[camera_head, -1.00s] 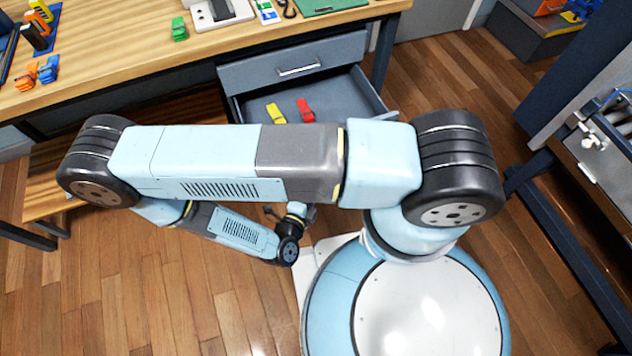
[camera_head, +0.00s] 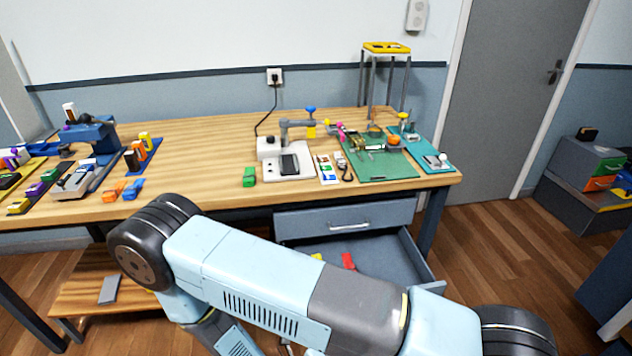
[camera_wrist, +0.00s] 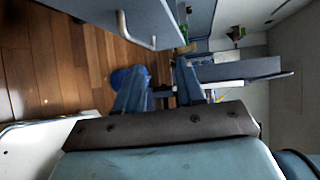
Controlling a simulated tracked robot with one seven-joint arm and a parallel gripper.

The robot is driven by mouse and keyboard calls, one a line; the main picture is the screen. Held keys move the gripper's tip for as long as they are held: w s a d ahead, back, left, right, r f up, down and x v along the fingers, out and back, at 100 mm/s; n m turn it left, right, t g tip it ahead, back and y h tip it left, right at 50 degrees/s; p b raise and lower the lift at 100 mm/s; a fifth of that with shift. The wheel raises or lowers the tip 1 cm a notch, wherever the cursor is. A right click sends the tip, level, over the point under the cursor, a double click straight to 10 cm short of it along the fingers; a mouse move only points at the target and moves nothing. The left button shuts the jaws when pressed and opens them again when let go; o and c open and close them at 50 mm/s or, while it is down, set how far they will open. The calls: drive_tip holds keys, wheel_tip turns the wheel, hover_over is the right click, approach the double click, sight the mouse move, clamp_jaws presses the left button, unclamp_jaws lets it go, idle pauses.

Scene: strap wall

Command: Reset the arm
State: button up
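My arm (camera_head: 270,280) is folded across the lower part of the head view, in front of the workbench. My gripper is not visible in the head view, where its end of the arm falls below the frame. In the wrist view my gripper (camera_wrist: 160,88) shows two bluish fingers standing apart, with nothing seen held between them. A drawer handle (camera_wrist: 135,32) and grey-blue drawer front show sideways beyond the fingers.
The workbench (camera_head: 205,172) carries several tools and coloured clips. Its lower drawer (camera_head: 395,262) stands open behind my arm, with a red clip (camera_head: 348,261) and a partly hidden yellow one inside. A door (camera_head: 510,100) is at the right, with floor before it.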

drive_tip(key=w+d+r+m+g+y, duration=0.1)
drive_tip(key=w+d+r+m+g, duration=0.2)
drive_tip(key=r+m, duration=0.6)
drive_tip(key=w+d+r+m+g+y, duration=0.1)
drive_tip(key=w+r+m+g, duration=0.2)
drive_tip(key=r+m+g, duration=0.55)
drive_tip(key=w+d+r+m+y, duration=0.1)
drive_tip(key=w+r+m, duration=0.2)
drive_tip(key=r+m, duration=0.65)
drive_tip(key=s+d+r+m+t+y, duration=0.2)
drive_tip(key=s+d+r+m+y, duration=0.1)
drive_tip(key=r, duration=0.6)
drive_tip(key=s+d+r+m+t+y, duration=0.2)
drive_tip(key=d+r+m, duration=0.3)
drive_tip(key=r+m, duration=0.3)
drive_tip(key=s+d+r+m+t+y, duration=0.2)
drive_tip(key=s+d+r+m+y, duration=0.1)
drive_tip(key=r, duration=0.8)
drive_tip(key=s+d+m, duration=0.1)
drive_tip(key=m, duration=0.1)
drive_tip(key=shift+d+r+m+y, duration=0.15)
drive_tip(key=shift+d+m+y, duration=0.15)
drive_tip(key=shift+m, duration=0.1)
